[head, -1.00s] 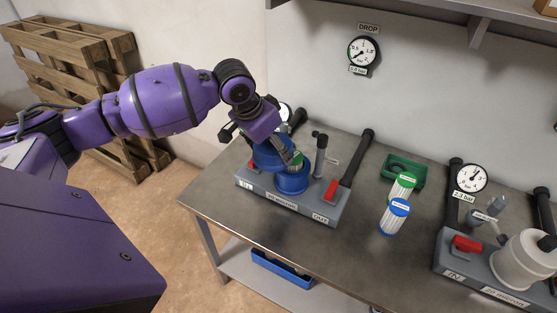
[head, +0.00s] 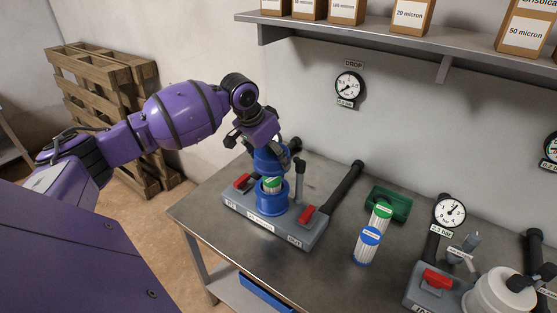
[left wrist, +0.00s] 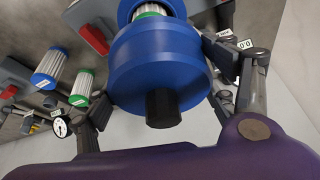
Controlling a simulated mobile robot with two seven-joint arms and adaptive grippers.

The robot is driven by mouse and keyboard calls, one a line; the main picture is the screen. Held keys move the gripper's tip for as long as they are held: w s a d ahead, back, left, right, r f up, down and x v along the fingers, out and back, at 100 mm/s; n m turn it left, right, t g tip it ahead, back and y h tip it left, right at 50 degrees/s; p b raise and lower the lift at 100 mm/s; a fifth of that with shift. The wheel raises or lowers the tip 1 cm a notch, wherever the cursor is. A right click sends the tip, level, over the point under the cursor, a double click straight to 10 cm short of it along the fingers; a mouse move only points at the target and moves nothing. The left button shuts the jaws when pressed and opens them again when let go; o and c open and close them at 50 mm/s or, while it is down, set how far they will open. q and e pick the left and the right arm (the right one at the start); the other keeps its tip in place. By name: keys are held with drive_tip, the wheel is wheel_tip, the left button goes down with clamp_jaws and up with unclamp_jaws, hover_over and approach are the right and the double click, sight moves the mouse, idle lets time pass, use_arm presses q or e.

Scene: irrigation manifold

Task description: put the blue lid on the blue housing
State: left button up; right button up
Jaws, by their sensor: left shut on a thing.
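My left gripper (head: 266,146) is shut on the blue lid (head: 268,160), gripping its sides. The lid is above the blue housing (head: 271,202), with a gap between them. A green-capped white cartridge (head: 271,184) stands in the housing and shows in that gap. In the left wrist view the lid (left wrist: 158,66) fills the middle with its dark knob towards me. The fingers (left wrist: 162,92) lie on both sides of it. The lid hides most of the housing there. My right gripper is not in view.
The housing's grey base has red valve handles (head: 308,215) and dark pipes. To its right stand a green-capped cartridge (head: 381,215), a blue-capped cartridge (head: 368,246) and a green tray (head: 402,205). A second manifold with a white housing (head: 490,294) is at the right.

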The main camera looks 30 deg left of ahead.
sight(272, 178)
use_arm(q)
drive_tip(key=shift+f, duration=0.15)
drive_tip(key=shift+s+d, duration=0.1)
drive_tip(key=shift+d, duration=0.05)
drive_tip(key=shift+a+f+b, duration=0.3)
drive_tip(key=shift+f, duration=0.35)
drive_tip(key=shift+d+f+m+b, duration=0.15)
drive_tip(key=shift+f+m+b, duration=0.2)
drive_tip(key=shift+f, duration=0.25)
drive_tip(key=shift+f+b, duration=0.45)
drive_tip(key=shift+f, duration=1.9)
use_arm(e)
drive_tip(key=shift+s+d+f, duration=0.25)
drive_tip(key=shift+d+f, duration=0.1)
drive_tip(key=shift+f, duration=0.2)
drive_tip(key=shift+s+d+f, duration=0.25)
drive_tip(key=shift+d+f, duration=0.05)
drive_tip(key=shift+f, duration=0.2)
